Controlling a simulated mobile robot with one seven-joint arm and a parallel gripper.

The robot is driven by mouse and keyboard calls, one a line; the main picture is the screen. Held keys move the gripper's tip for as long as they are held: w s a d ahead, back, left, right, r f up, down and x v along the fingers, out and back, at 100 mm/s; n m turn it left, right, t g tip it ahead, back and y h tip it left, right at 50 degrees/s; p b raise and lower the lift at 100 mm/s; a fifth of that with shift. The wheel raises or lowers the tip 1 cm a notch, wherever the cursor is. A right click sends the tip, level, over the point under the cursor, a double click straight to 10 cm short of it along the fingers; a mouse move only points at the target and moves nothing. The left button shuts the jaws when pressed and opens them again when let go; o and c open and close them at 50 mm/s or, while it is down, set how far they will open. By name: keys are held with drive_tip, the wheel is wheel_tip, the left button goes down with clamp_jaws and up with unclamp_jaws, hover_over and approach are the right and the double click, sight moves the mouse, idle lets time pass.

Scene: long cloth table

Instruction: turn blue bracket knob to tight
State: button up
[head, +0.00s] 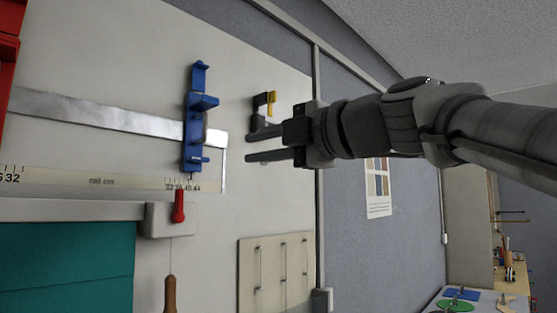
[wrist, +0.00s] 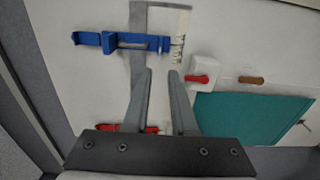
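The blue bracket (head: 190,130) sits upright across a metal strip (head: 90,111) on the pale wall board. It also shows in the wrist view (wrist: 90,39), lying across the top of that picture. A grey elongated part (wrist: 132,45) lies along its face; I cannot tell for sure that this is the knob, or how it is turned. My gripper (head: 248,147) is to the right of the bracket in the head view. Its two fingers are apart with nothing between them. In the wrist view the fingertips (wrist: 160,72) end short of the bracket, apart from it.
A red lever (head: 179,206) on a white block is below the bracket. A red part (head: 8,60) stands at the far left. A yellow and black fitting (head: 264,105) is just above my fingers. A teal panel (head: 65,262) fills the lower left.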

sight(200, 159)
drive_tip(key=p+x, duration=0.6)
drive_tip(key=x, duration=0.9)
drive_tip(key=shift+w+a, duration=0.3)
drive_tip(key=shift+w, duration=0.05)
clamp_jaws()
